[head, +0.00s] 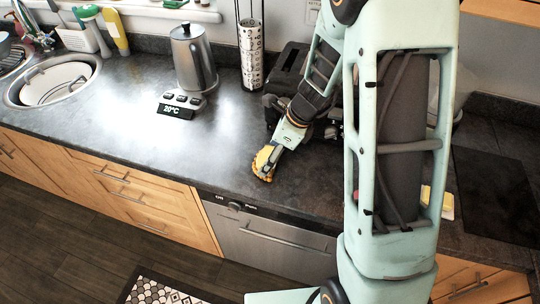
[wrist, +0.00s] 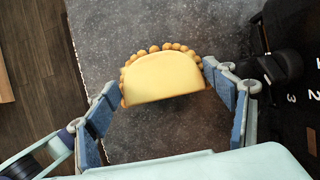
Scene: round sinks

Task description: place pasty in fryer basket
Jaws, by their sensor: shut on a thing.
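The pasty (wrist: 163,79) is a pale yellow half-moon with a crimped golden-brown edge. My gripper (wrist: 165,90) is shut on it, with one finger at each end of it in the wrist view. In the head view my gripper (head: 272,150) points down over the counter near its front edge, with the pasty (head: 264,163) at its tips. I cannot tell whether the pasty touches the counter. A black appliance (head: 287,85) behind my forearm is partly hidden; it may be the fryer. It shows at the right of the wrist view (wrist: 292,80), with number marks. I cannot make out a basket.
A steel kettle (head: 193,60) stands on its base with a 20°C display (head: 175,111), left of my gripper. A tall patterned cylinder (head: 250,55) stands behind. A round sink (head: 55,82) is far left. The dark counter (head: 130,95) between is clear.

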